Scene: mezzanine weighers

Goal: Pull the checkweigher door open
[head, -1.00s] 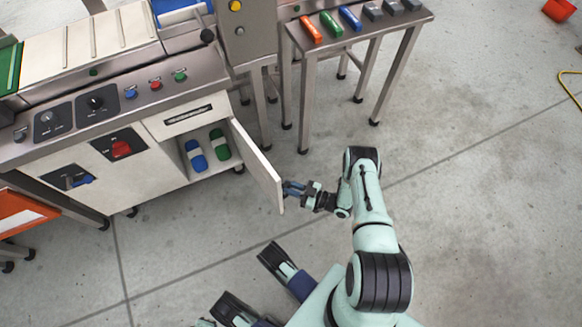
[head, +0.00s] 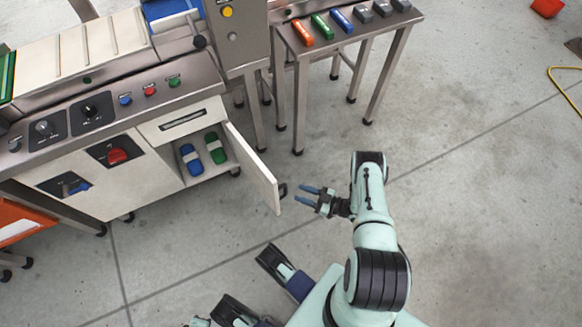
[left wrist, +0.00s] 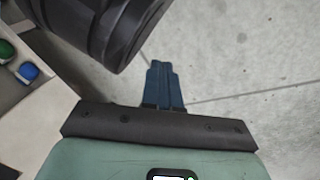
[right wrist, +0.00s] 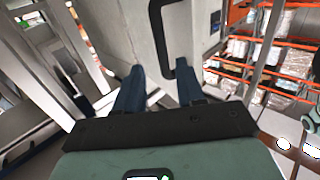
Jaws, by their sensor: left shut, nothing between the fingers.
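The checkweigher door (head: 253,168) is a pale panel standing wide open, hinged beside the compartment, with its free edge toward me. Its dark handle (head: 282,190) is on the outer face. My right gripper (head: 308,196) is open and empty, a short way right of the handle and apart from it. In the right wrist view, the door (right wrist: 135,25) and its long dark handle (right wrist: 160,38) lie beyond the two spread blue fingers (right wrist: 160,88). My left gripper (left wrist: 163,82) is shut and empty over bare floor in the left wrist view.
Inside the open compartment stand a blue item (head: 193,160) and a green item (head: 215,148). A steel side table (head: 293,52) with coloured blocks stands behind. An orange cart (head: 22,218) is at the left edge.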

